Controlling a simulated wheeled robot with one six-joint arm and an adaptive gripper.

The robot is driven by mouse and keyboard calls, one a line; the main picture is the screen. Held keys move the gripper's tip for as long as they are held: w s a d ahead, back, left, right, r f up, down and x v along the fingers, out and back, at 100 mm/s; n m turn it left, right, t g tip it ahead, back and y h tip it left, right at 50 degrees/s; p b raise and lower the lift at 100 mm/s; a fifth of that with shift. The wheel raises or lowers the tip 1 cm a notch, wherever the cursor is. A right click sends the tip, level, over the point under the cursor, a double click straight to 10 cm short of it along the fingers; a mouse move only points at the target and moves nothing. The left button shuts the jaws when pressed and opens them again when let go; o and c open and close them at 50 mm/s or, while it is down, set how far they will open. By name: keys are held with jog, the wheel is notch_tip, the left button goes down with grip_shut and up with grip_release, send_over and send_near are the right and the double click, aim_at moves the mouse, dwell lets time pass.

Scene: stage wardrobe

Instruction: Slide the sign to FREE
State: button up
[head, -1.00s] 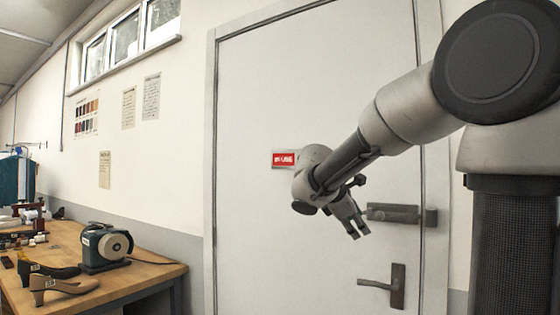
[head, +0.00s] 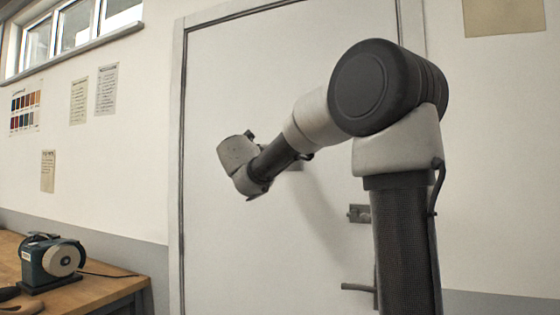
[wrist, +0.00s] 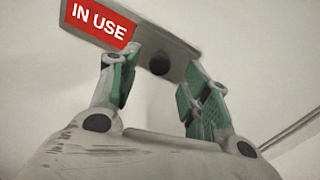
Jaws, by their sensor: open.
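In the wrist view the sign is a grey plate (wrist: 183,57) with a red panel (wrist: 98,22) reading IN USE at its left. A round dark knob (wrist: 159,62) sits on the plate to the right of the panel. My gripper (wrist: 160,66) is open, with one green-padded finger on each side of the knob and a gap to both. The left fingertip overlaps the panel's lower right corner in the picture; contact cannot be told. In the head view my wrist hides the fingers and the red panel against the white door (head: 250,60).
A door lever (head: 356,287) and a lock (head: 358,213) show beside my column. A workbench (head: 110,275) with a grinding machine (head: 50,262) stands at the lower left. Papers hang on the left wall.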

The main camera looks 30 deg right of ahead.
jog(key=x, duration=0.5)
jog(key=shift+w+d, duration=0.1)
jog(key=shift+d, duration=0.1)
grip_shut()
